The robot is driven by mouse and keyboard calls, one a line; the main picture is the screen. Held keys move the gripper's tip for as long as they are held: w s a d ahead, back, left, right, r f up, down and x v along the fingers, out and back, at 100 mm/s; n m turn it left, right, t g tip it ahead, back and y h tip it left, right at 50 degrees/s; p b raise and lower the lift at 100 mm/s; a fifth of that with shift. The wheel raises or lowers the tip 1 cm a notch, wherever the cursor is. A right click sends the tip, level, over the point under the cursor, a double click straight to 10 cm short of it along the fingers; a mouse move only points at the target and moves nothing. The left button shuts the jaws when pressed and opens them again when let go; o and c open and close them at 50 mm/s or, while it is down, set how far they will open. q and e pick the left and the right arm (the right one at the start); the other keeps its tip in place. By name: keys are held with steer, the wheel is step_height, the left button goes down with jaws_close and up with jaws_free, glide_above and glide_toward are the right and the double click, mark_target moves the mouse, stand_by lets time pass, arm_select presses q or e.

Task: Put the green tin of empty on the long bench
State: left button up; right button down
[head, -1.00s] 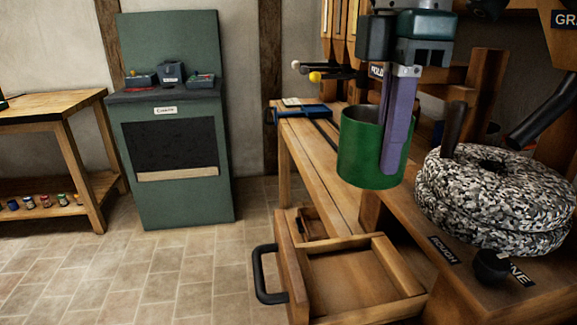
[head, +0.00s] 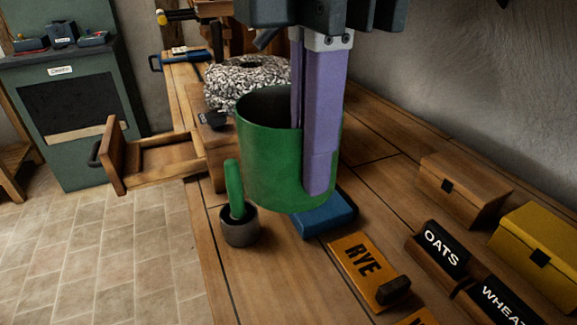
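The green tin (head: 268,165) is a wide open-topped cylinder in the middle of the head view, held upright. My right gripper (head: 314,178) comes down from above with purple fingers and is shut on the tin's wall. One finger lies outside the wall; the other goes down inside the rim, its tip hidden. The tin appears above the long wooden bench (head: 375,165), hiding part of it; the gap beneath is hard to judge. My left gripper is not in view.
A RYE board (head: 362,262), OATS sign (head: 440,247), wooden box (head: 465,188) and yellow box (head: 540,245) stand right. A drawer (head: 150,165) stands open left.

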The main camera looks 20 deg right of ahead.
step_height(320, 180, down, 20)
steer(key=b, duration=0.3)
steer(key=shift+a+r+b, duration=0.1)
steer(key=shift+r+b, duration=0.15)
steer(key=shift+b, duration=0.05)
steer(key=shift+f, duration=0.15)
steer(key=shift+f, duration=0.15)
